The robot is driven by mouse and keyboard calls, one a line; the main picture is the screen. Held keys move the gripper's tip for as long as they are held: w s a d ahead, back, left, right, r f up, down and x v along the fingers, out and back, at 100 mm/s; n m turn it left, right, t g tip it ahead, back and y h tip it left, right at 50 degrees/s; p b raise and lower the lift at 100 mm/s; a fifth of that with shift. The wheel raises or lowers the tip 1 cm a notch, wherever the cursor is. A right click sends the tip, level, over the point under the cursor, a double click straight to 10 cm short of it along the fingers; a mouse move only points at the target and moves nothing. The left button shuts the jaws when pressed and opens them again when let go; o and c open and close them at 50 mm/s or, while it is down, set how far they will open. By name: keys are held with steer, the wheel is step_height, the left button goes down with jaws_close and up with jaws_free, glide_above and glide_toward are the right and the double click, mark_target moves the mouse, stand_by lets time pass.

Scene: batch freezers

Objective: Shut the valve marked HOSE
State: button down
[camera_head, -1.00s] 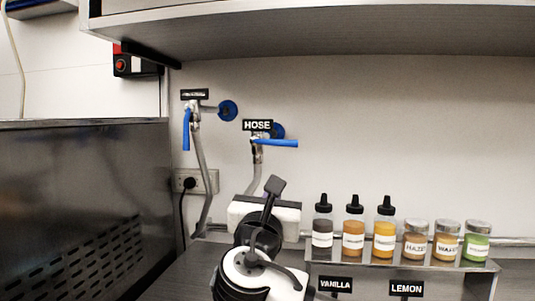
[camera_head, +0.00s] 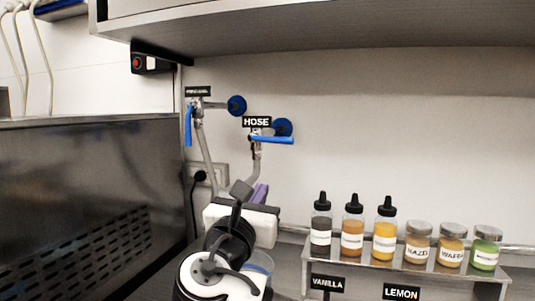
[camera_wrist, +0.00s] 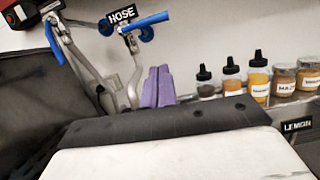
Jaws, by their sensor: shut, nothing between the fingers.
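The valve marked HOSE is on the back wall under a black HOSE label (camera_head: 257,122). Its blue lever (camera_head: 272,139) sticks out sideways to the right, nearly level, in front of a round blue wall fitting (camera_head: 283,127). The lever also shows at the top of the wrist view (camera_wrist: 150,20), tilted there. My gripper (camera_head: 260,193) has purple fingers, partly hidden behind my wrist in the head view. In the wrist view the fingers (camera_wrist: 157,88) are together and empty, below the lever and apart from it.
A second valve with a blue lever (camera_head: 188,126) hanging down is left of HOSE; its label is unreadable. A shelf (camera_head: 330,30) overhangs above. Bottles (camera_head: 353,225) and jars stand on a rack at right. A metal panel (camera_head: 80,180) is at left. The wall right of HOSE is bare.

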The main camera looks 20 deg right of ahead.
steer(key=p, duration=0.4)
glide_toward(271, 139)
steer(key=w+d+f, duration=0.2)
steer(key=d+f, duration=0.1)
steer(key=d, duration=0.1)
steer(key=shift+w+d+r+p, duration=0.45)
steer(key=shift+w+r, duration=0.15)
steer(key=shift+r, duration=0.1)
steer(key=shift+w+d+r+p, duration=0.35)
steer(key=shift+w+d+r, duration=0.1)
steer(key=shift+w+r, duration=0.2)
steer(key=shift+s, duration=0.1)
